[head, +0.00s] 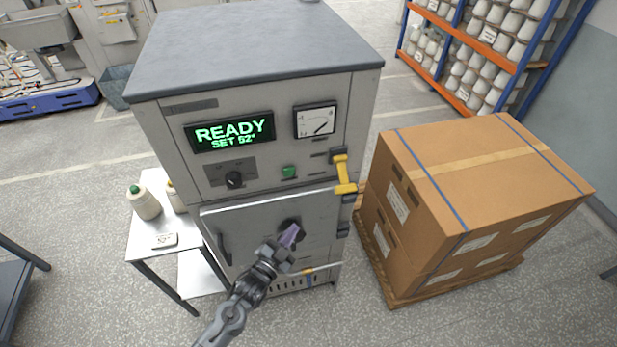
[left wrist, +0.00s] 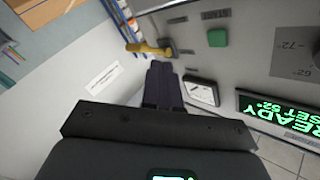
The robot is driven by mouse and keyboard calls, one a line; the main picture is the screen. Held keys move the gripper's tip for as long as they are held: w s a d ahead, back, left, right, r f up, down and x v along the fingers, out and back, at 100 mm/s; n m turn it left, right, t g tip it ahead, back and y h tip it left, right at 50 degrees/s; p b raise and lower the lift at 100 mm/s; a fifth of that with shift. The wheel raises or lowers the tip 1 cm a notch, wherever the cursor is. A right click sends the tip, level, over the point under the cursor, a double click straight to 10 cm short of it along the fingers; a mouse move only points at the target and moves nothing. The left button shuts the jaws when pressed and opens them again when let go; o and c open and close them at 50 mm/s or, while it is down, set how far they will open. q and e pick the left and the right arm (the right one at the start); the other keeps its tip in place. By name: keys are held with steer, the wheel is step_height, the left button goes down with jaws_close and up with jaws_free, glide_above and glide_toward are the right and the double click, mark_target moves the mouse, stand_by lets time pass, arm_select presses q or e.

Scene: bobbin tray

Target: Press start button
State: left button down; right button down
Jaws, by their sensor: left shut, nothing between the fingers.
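A green start button (head: 289,171) sits on the front panel of a grey machine (head: 180,125), below the round-needle gauge (head: 315,121). It also shows in the left wrist view (left wrist: 217,38), beyond and to the right of my fingertips. My left gripper (head: 290,236) is in front of the machine's door, below the button and apart from it. Its fingers are shut together with nothing between them, and they show in the left wrist view (left wrist: 162,72). My right gripper is not in view.
A yellow latch handle (head: 343,174) stands out right of the button. A black knob (head: 234,180) is to the button's left. The door (head: 255,235) looks closed. Stacked cartons (head: 470,190) stand at right. A small table (head: 150,235) with bobbins is at left.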

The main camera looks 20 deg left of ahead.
mark_target(289, 172)
arm_select(q)
steer(key=w+r+t, duration=0.1)
steer(key=w+r, duration=0.4)
steer(key=shift+w+r+m+h+b, duration=0.15)
steer(key=shift+r+m+h+b, duration=0.2)
steer(key=shift+b, duration=0.1)
steer(key=shift+w, duration=0.1)
steer(key=w+a+b, duration=0.4)
steer(key=w+b, duration=0.1)
steer(key=w, duration=0.2)
steer(key=shift+w+a, duration=0.2)
steer(key=shift+a, duration=0.05)
stand_by(0.8)
stand_by(0.8)
steer(key=shift+w+b, duration=0.1)
steer(key=shift+b, duration=0.2)
